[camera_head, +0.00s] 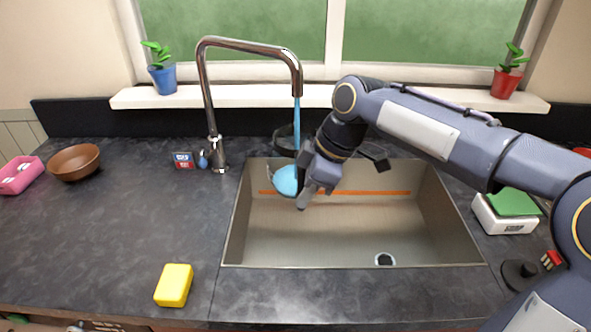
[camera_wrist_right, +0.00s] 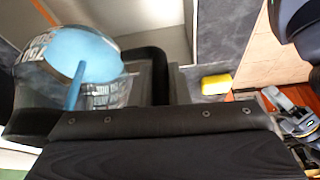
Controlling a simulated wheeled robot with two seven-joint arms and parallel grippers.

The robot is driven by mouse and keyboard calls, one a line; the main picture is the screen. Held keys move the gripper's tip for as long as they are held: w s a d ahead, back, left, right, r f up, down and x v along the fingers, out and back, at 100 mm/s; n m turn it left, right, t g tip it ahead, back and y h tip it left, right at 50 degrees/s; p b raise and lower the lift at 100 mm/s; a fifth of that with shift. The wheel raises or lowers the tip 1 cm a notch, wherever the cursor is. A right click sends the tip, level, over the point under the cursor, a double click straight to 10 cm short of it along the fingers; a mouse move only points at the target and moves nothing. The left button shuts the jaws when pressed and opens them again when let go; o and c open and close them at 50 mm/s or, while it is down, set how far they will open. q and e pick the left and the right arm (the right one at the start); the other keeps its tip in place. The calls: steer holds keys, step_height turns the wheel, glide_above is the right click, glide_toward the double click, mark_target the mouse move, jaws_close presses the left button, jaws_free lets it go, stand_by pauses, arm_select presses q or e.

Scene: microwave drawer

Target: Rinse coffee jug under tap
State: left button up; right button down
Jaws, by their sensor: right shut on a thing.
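The tap (camera_head: 250,45) stands behind the sink (camera_head: 340,225), and a blue stream of water (camera_head: 297,115) falls from its spout. My right gripper (camera_head: 305,190) is over the back left part of the sink, shut on the coffee jug (camera_head: 287,180). The jug is clear glass with blue water in it, partly hidden by my gripper in the head view. In the right wrist view the jug (camera_wrist_right: 35,100) shows printed markings, and the blue stream runs into it. The gripper's hold is partly hidden.
A yellow sponge (camera_head: 174,285) lies on the counter left of the sink. A brown bowl (camera_head: 75,162) and a pink box (camera_head: 20,174) are at far left. A white scale with a green top (camera_head: 505,212) is right of the sink. The left counter is mostly clear.

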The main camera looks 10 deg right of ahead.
steer(key=shift+w+a, duration=0.15)
steer(key=shift+a, duration=0.1)
steer(key=s+a+b, duration=0.1)
steer(key=s+a, duration=0.3)
steer(key=s, duration=0.2)
steer(key=shift+s+a+b, duration=0.15)
steer(key=shift+s+b, duration=0.2)
steer(key=shift+s, duration=0.05)
stand_by(0.4)
stand_by(1.1)
steer(key=s+a+r+p, duration=0.2)
steer(key=s+r, duration=0.2)
steer(key=shift+a+p, duration=0.35)
steer(key=shift+p, duration=0.05)
steer(key=shift+s, duration=0.1)
stand_by(0.3)
